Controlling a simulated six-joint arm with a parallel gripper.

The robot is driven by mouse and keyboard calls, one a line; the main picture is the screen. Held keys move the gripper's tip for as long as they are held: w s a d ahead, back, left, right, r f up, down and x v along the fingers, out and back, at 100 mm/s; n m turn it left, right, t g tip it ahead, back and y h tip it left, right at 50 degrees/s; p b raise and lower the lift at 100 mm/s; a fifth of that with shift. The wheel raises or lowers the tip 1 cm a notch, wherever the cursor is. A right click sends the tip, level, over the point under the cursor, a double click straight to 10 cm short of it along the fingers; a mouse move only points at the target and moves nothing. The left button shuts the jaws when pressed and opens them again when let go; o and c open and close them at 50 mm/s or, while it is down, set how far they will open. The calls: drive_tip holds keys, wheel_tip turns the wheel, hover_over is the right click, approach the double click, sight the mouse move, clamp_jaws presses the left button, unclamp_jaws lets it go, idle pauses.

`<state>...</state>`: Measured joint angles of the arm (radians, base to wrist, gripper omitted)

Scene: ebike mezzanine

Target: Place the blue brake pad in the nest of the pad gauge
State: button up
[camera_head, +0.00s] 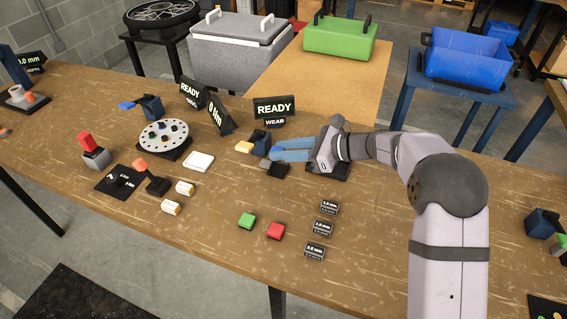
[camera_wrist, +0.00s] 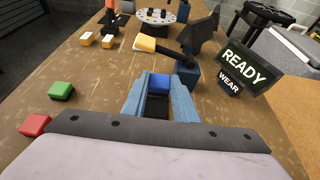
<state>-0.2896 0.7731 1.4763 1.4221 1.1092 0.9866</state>
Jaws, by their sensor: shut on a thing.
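My gripper (camera_wrist: 159,93) is shut on the blue brake pad (camera_wrist: 159,83), whose blue face shows between the light-blue fingers in the wrist view. A black part shows just nearer me between the fingers; I cannot tell whether it is the pad's backing or the gauge. In the head view the gripper (camera_head: 287,152) points left, low beside the pad gauge, and hides the pad. The gauge has a dark blue block (camera_head: 261,138) with a yellow-tipped lever (camera_head: 244,147); this lever also shows in the wrist view (camera_wrist: 145,44). The nest and its contact with the pad are unclear.
The READY/WEAR display (camera_head: 274,109) stands behind the gauge. Green (camera_head: 247,221) and red (camera_head: 275,231) pads lie in front, with several labelled black blocks (camera_head: 325,228) to their right. A round holed disc (camera_head: 164,134) and white tray (camera_head: 199,162) are left.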

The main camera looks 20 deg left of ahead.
drive_tip(key=shift+f+p, duration=0.3)
drive_tip(key=shift+f, duration=2.2)
drive_tip(key=shift+f, duration=0.2)
drive_tip(key=o, duration=1.1)
drive_tip(key=shift+r, duration=0.1)
drive_tip(key=shift+c, duration=0.2)
drive_tip(key=shift+d+r, duration=0.1)
drive_tip(key=shift+r, duration=0.05)
drive_tip(key=b+v, duration=0.2)
drive_tip(key=v, duration=1)
drive_tip(key=shift+b, duration=0.3)
